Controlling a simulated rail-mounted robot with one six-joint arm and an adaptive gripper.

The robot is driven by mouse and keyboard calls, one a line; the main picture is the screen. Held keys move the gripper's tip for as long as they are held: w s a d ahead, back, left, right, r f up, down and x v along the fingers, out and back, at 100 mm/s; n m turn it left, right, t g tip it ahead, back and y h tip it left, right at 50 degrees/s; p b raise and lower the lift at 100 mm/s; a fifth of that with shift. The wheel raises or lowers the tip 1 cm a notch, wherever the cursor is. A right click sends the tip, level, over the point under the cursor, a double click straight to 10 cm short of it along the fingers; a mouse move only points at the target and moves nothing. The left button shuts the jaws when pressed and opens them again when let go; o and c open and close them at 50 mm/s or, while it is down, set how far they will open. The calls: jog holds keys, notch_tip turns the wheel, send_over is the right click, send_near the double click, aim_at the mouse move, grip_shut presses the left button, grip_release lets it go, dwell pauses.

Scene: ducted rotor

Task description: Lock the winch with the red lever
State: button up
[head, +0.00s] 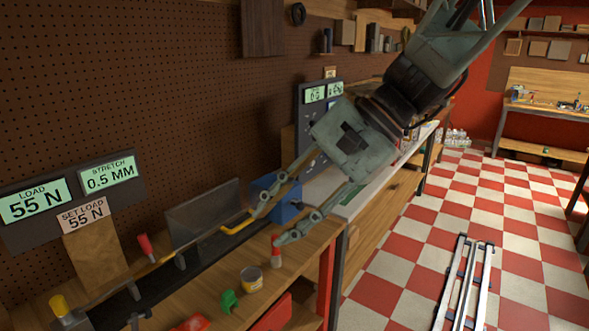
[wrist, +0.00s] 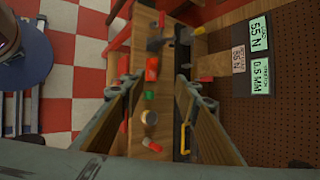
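A red-handled lever (head: 145,246) stands tilted beside the dark track (head: 208,247) on the bench in the head view. In the wrist view, a small red handle (wrist: 161,18) shows beside grey hardware (wrist: 184,36) at the track's far end; I cannot tell which red handle belongs to the winch. A yellow-topped knob (head: 58,304) sits on a grey block at the head view's lower left. My gripper (head: 275,220) is open and empty above the bench, well to the right of the red-handled lever. Its two fingers also show apart in the wrist view (wrist: 160,82).
A yellow handle (head: 236,228), clear panel (head: 203,212) and blue bin (head: 277,198) stand nearby. Displays read load 55 N (head: 36,201), stretch 0.5 mm (head: 108,174), set load 55 N (head: 83,215).

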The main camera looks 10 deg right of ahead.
jog(key=w+d+f+m+t+y, duration=0.1)
jog(key=w+m+t+y, duration=0.15)
jog(key=w, duration=0.75)
jog(key=w+f+m+t+y+p, duration=0.1)
jog(key=w+m, duration=0.3)
jog(key=w, duration=0.6)
jog(key=w+d+f+m+t+y, duration=0.1)
jog(key=w+m+y, duration=0.15)
jog(key=w, duration=0.75)
jog(key=w+d+f+m+t+h, duration=0.1)
jog(key=w+d+f+m+t, duration=0.3)
jog(key=w, duration=0.7)
jog(key=w+d+f+m+t+h+p, duration=0.1)
jog(key=w+d+f+m+t+h, duration=0.1)
jog(key=w+d+f+m+t, duration=0.3)
jog(key=w+d+f+m, duration=0.3)
jog(key=w+d+f, duration=0.3)
jog(key=d, duration=0.3)
jog(key=shift+w+d+f+h, duration=0.25)
jog(key=shift+d+f+h, duration=0.1)
jog(key=shift+f, duration=0.1)
jog(key=shift+w+a, duration=0.1)
jog(key=shift+x, duration=6.75)
jog(key=shift+c, duration=0.5)
grip_shut()
